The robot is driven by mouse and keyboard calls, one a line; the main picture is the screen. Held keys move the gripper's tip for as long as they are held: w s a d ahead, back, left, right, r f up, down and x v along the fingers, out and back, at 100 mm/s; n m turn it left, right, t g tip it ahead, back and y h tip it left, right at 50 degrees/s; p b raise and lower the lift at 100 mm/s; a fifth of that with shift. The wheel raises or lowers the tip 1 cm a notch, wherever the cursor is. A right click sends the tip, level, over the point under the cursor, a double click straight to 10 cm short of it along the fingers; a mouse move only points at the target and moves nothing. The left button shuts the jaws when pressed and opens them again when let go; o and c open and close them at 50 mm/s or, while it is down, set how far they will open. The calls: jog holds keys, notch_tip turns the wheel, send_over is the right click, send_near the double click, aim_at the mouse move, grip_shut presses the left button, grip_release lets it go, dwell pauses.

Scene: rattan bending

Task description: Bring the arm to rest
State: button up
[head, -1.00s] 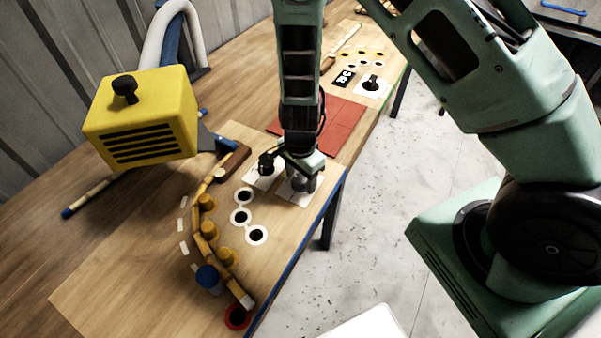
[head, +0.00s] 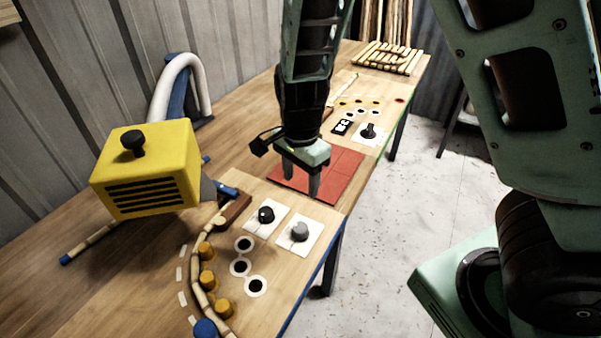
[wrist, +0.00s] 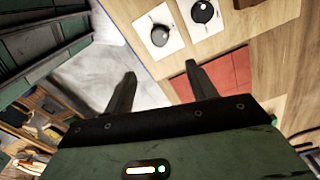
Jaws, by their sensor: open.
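My gripper (head: 300,180) is open and empty. In the head view its fingers point down above the red mat (head: 335,172), beyond two white cards with knobs. The black knob (head: 266,215) and the grey knob (head: 299,231) stand on these cards, nearer than the gripper and apart from it. In the wrist view my gripper (wrist: 162,85) shows two spread fingers with nothing between them. The red mat (wrist: 228,75) is beside its right finger, and the black knob (wrist: 202,11) and the grey knob (wrist: 160,36) are near the top.
A bent rattan cane (head: 196,268) lies against several orange pegs and a blue peg (head: 205,328) on the board. A yellow box (head: 145,170) stands at the left with a pale hose (head: 185,70) behind. Rattan sticks (head: 390,57) lie at the far end.

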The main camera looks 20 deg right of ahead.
jog(key=shift+r, duration=0.35)
jog(key=s+a+r+n+b, duration=0.2)
jog(key=s+a+r+n, duration=0.1)
jog(key=s+n, duration=0.7)
jog(key=s+a+r+n+b, duration=0.1)
jog(key=s+a+r+n, duration=0.2)
jog(key=s+n, duration=0.7)
jog(key=shift+a+r+n+y+b, duration=0.2)
jog(key=shift+r+n+y+b, duration=0.25)
jog(key=shift+n, duration=0.45)
